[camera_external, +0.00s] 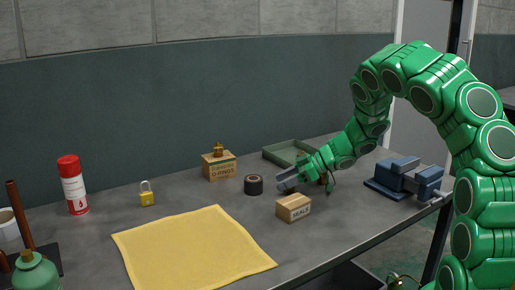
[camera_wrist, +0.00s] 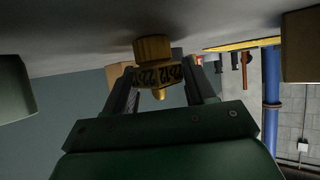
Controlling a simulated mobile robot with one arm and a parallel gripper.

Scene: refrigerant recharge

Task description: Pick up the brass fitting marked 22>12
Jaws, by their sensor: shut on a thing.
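A brass fitting (camera_wrist: 158,68) with a dark band of markings reading like 22 and 12 sits between my fingers in the wrist view, which looks upside down. My gripper (camera_wrist: 161,85) is shut on it, one finger on each side. The fitting's wide end is close to the table surface; I cannot tell whether it touches. In the external view my gripper (camera_external: 284,180) is low over the table, behind the small carton, and the held fitting is hidden there. Another brass piece (camera_external: 218,149) stands on a cardboard box (camera_external: 219,167) to the left.
The carton (camera_external: 293,208) and a black tape roll (camera_external: 253,185) are close to my gripper. A green tray (camera_external: 286,152) lies behind, a blue vise (camera_external: 404,178) to the right. A yellow cloth (camera_external: 193,250), padlock (camera_external: 147,197) and red-capped can (camera_external: 73,187) are left.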

